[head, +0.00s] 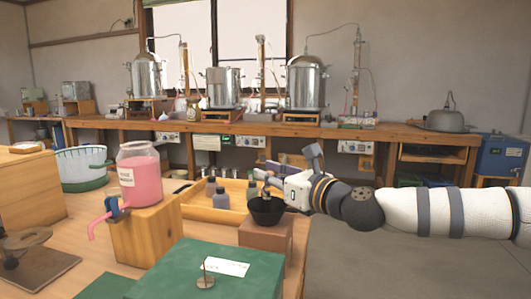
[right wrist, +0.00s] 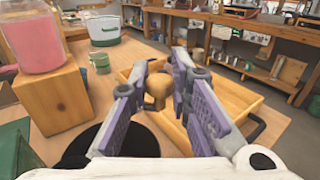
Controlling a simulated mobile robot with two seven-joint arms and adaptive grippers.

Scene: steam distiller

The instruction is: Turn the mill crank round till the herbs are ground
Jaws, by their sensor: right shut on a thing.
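The mill shows as a black bowl (head: 267,211) on a reddish-brown wooden block (head: 265,237), right of the middle of the near table. My right gripper (head: 268,183) is just above the bowl, its arm coming in from the right. In the right wrist view its purple-padded fingers (right wrist: 160,92) are shut on the crank's round wooden knob (right wrist: 157,86). The black bowl (right wrist: 118,140) lies below and left of the fingers there, partly hidden by them. The rest of the crank and any herbs in the bowl cannot be made out. My left gripper is not in view.
A wooden tray (head: 196,212) with grey bottles stands beside the mill. A jar of pink liquid (head: 139,172) with a tap sits on a wooden block to the left. A green box (head: 235,270) is in front. Steel stills line the back bench.

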